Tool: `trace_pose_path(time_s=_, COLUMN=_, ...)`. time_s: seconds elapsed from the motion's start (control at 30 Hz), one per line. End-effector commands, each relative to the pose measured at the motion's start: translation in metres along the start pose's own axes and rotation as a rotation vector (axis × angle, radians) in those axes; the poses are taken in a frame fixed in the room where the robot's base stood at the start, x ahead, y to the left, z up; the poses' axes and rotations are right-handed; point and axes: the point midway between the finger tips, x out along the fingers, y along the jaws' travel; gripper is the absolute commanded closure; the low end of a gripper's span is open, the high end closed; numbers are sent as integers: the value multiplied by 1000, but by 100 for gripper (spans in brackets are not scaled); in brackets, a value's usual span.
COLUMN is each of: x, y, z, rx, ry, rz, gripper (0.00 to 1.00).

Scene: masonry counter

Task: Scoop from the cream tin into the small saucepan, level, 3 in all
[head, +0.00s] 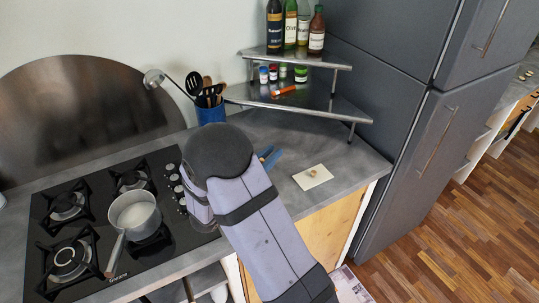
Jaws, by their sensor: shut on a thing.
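The small saucepan (134,212) stands upright on the black gas hob, with its handle pointing toward the front edge. Its inside looks pale, and I cannot tell whether anything is in it. My own arm fills the middle of the head view, right of the hob, and hides part of the counter. My gripper is hidden behind the arm, so its jaws and anything in them do not show. I see neither the cream tin nor a scoop.
A blue thing (269,157), partly hidden, lies beside my arm. A pale card (312,176) with a small item lies on the right counter. A blue utensil pot (211,112) and a metal corner shelf (290,100) with jars and bottles stand behind. A fridge (400,130) bounds the right.

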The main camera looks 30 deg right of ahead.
Motion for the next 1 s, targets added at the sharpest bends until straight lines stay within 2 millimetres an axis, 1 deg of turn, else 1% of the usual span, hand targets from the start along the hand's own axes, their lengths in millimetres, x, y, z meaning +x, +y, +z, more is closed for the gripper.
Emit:
trace_pose_path(time_s=0.17, x=0, y=0, z=2, rx=2, ry=1, rz=-1, gripper=100)
trace_pose_path(time_s=0.37, x=0, y=0, z=9, rx=2, ry=1, rz=-1, gripper=100)
trace_pose_path(time_s=1.0, x=0, y=0, z=48, rx=1, ry=1, rz=-1, gripper=100)
